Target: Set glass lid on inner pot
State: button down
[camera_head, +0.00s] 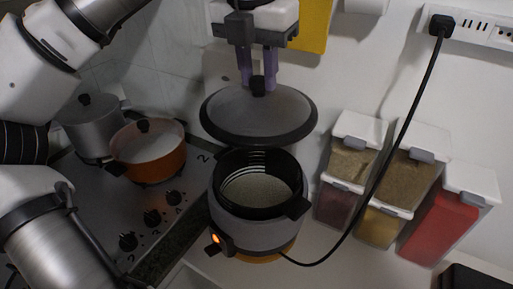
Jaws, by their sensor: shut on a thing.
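My gripper (258,82) is shut on the black knob of the round glass lid (258,116), which has a dark rim. The lid hangs nearly level in the air above the cooker, apart from it. Below it stands the grey cooker (255,218) with a lit orange light on its front left. The black inner pot (234,164) sits in the cooker, open at the top, with pale grain-like contents. The lid hides a little of the pot's far rim.
A stove (108,215) on the left bears an orange pot (148,158) and a grey pot (88,128). Several spice dispensers (403,176) stand on the right. A black cord (396,140) runs from the wall outlet (470,28) to the cooker.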

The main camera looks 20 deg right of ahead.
aim_at(252, 98)
notch_tip(252, 98, down, 15)
jog(key=p, duration=0.2)
jog(key=c, duration=1.1)
grip_release()
jog(key=shift+f, duration=0.1)
jog(key=r, duration=0.4)
jog(key=a+r+b, duration=0.1)
jog(key=r, duration=0.3)
jog(key=s+r, duration=0.1)
jog(key=r, duration=0.3)
jog(key=shift+a+b, duration=0.15)
jog(key=shift+b, duration=0.2)
